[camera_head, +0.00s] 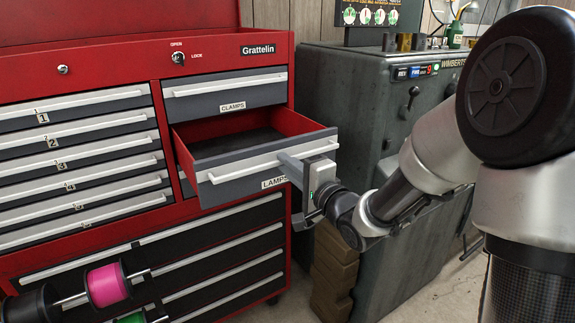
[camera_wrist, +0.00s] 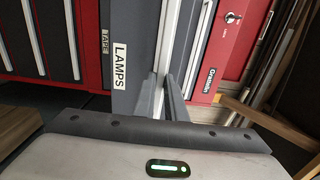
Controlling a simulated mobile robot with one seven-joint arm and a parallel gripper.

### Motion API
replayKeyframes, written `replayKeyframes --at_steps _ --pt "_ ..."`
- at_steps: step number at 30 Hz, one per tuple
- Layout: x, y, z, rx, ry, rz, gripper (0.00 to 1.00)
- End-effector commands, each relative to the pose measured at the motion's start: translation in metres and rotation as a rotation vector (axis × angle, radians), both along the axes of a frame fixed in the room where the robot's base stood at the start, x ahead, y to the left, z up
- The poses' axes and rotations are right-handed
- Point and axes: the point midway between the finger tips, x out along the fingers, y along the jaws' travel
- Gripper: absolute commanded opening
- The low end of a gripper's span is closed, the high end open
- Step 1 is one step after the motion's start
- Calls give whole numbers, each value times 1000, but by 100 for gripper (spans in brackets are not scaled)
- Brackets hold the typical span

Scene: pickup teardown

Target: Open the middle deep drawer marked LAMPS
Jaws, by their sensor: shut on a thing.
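The LAMPS drawer (camera_head: 240,180) is a grey-fronted drawer in the red chest, below the CLAMPS drawer. It stands pulled out, its red side walls and dark, empty-looking floor showing. Its white LAMPS label (camera_wrist: 120,66) is clear in the wrist view. A pale bar handle (camera_head: 227,172) runs along the top of its front. My gripper (camera_head: 287,161) reaches in from the right and is shut on this handle, right of its middle. In the wrist view the two fingers (camera_wrist: 163,100) lie on either side of the bar. The exact contact is partly hidden.
The CLAMPS drawer (camera_head: 225,96) above is shut. Numbered shallow drawers (camera_head: 70,160) on the left are shut. A grey machine (camera_head: 360,110) stands close on the right, behind my arm. Spools, one pink (camera_head: 107,285), are at the lower left. Some floor (camera_head: 440,285) is clear at lower right.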

Motion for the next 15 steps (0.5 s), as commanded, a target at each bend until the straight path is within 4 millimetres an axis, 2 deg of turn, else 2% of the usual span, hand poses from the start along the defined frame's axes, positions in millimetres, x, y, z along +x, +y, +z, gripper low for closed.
replayKeyframes --at_steps 3,4,7,15 --pt "0 1 0 1 -1 1 0" --pt "0 1 0 1 -1 1 12" --pt "0 0 0 0 0 1 29" --pt "0 0 0 0 0 0 30"
